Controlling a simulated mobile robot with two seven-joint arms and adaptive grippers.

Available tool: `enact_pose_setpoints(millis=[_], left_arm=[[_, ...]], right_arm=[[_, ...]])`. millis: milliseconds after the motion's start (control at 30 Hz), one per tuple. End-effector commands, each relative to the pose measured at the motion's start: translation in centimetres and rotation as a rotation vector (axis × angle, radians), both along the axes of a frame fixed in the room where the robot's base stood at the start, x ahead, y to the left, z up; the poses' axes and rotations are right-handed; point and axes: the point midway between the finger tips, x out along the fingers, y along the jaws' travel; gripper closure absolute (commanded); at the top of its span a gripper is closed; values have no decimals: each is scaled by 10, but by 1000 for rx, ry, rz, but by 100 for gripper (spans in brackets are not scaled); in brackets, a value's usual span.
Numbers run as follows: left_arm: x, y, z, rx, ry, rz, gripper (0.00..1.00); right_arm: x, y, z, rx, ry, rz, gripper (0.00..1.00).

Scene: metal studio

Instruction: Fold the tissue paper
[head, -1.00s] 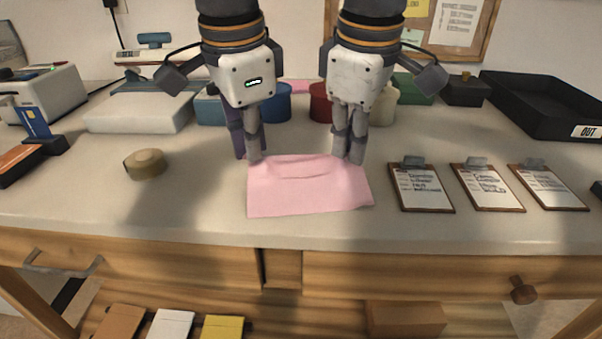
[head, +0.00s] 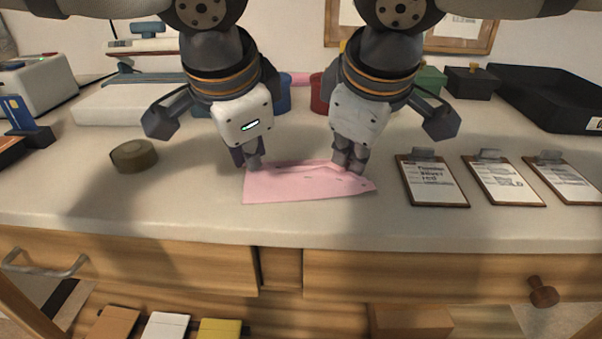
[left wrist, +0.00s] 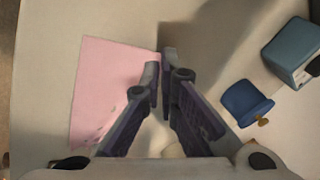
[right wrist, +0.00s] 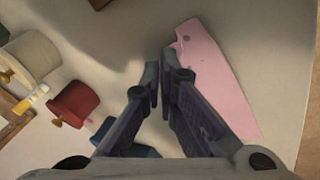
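The pink tissue paper (head: 305,187) lies near the front of the counter, with a raised or folded strip along its far side. My left gripper (head: 252,163) is at its far left part, fingers close together at the tissue's edge; the left wrist view shows the tissue (left wrist: 108,85) left of the fingertips (left wrist: 160,75). My right gripper (head: 348,162) is at its far right part, fingers also close together; the right wrist view shows the tissue (right wrist: 215,75) right of the fingertips (right wrist: 160,75). Both appear to pinch the edge, though the contact is partly hidden.
A round olive tin (head: 134,156) stands to the left. Several clipboards, the nearest one (head: 432,182), lie to the right. A black tray (head: 545,95) is at the back right. Containers, including a blue one (left wrist: 245,103) and a red one (right wrist: 73,103), stand behind. The counter's front strip is clear.

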Motion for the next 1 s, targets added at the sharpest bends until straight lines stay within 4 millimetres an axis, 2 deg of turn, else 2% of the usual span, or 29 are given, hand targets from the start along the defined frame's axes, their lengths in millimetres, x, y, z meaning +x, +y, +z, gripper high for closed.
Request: enact_pose_setpoints(millis=[267, 300, 433, 467, 800, 867, 1000], left_arm=[[0, 0, 0, -1, -23, 3, 100], [0, 0, 0, -1, -23, 3, 96], [0, 0, 0, -1, -23, 3, 67], [0, 0, 0, -1, -23, 3, 63], [-1, 0, 1, 0, -21, 2, 63], [-3, 0, 8, -2, -21, 3, 63], [-15, 0, 35, -4, -21, 2, 63]], right_arm=[[0, 0, 0, 1, -24, -3, 100], [0, 0, 0, 1, -24, -3, 96], [0, 0, 0, 1, -23, -3, 66], [0, 0, 0, 1, -23, -3, 63], [-1, 0, 1, 1, -21, -3, 63], [-3, 0, 8, 3, -22, -3, 63], [-15, 0, 35, 4, -22, -4, 63]])
